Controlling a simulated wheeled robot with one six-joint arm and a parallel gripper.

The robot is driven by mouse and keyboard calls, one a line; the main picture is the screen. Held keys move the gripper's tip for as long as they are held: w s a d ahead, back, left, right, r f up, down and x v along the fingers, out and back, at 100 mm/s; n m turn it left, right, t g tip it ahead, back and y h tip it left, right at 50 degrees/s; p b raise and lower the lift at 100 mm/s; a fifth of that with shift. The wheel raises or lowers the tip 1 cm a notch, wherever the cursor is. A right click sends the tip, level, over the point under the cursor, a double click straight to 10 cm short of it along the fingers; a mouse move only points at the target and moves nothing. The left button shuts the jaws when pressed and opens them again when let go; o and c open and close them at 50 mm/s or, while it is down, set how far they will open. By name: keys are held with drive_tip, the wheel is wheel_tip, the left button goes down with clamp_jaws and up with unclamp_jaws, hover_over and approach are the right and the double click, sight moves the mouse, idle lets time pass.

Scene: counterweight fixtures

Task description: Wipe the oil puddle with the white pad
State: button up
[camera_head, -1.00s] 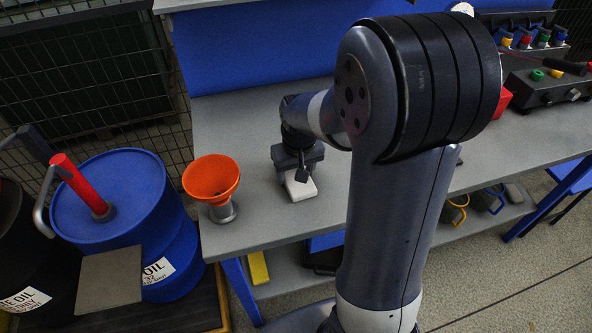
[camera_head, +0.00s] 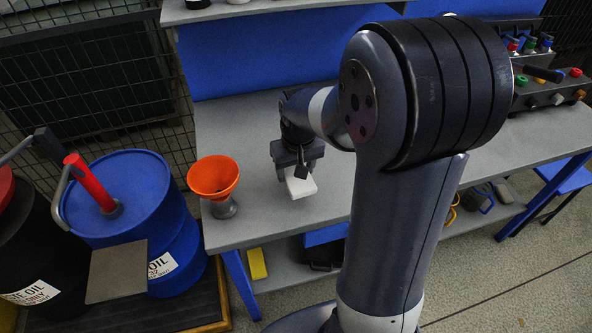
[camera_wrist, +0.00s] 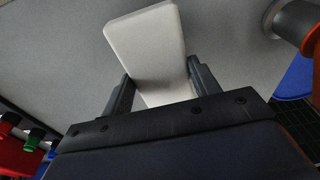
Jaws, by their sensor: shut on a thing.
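The white pad (camera_head: 301,187) is at my gripper (camera_head: 297,172) over the left part of the grey bench in the head view. In the wrist view the white pad (camera_wrist: 150,45) sits between the two dark fingers of my gripper (camera_wrist: 158,85), which is shut on it. The pad's near end is hidden behind the gripper body. I cannot tell whether the pad touches the bench top. No oil puddle shows in either view; my arm covers part of the bench.
An orange funnel (camera_head: 214,177) on a grey stand is left of my gripper, near the bench's left end. A blue oil drum (camera_head: 130,215) with a red-handled pump stands left of the bench (camera_head: 260,228). A control box (camera_head: 550,92) is at the right back.

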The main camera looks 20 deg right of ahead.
drive_tip(key=shift+r+p, duration=0.8)
drive_tip(key=shift+r, duration=0.5)
drive_tip(key=shift+s+f, duration=0.1)
drive_tip(key=shift+s, duration=0.05)
